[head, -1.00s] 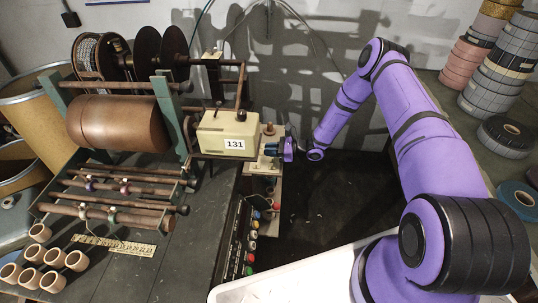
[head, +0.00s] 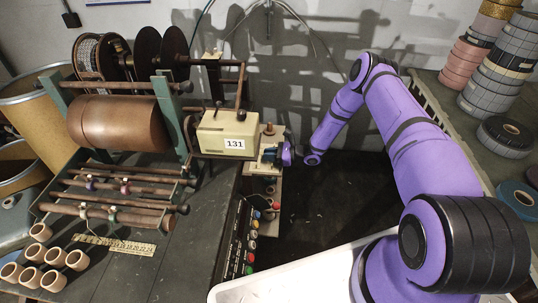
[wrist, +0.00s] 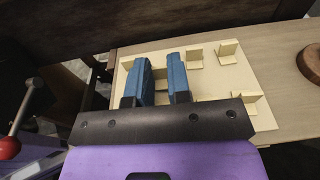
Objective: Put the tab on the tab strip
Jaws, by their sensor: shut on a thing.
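My gripper (wrist: 159,82) has two blue fingers and is closed on a small cream tab (wrist: 160,73), mostly hidden between them. The fingers are over a cream plate (wrist: 240,73), which looks like the tab strip. Several small angled cream tabs (wrist: 228,50) stand on the plate, to the right of and beyond the fingers. I cannot tell whether the held tab touches the plate. In the head view my gripper (head: 268,155) is at the bench's right edge, beside the cream box marked 131, and the tab is too small to make out.
The cream box (head: 226,130) stands directly left of my gripper. A copper drum (head: 118,122) and rods are farther left. A round wooden piece (wrist: 311,62) lies right of the plate. A red-knobbed lever (wrist: 10,147) is at the lower left of the wrist view.

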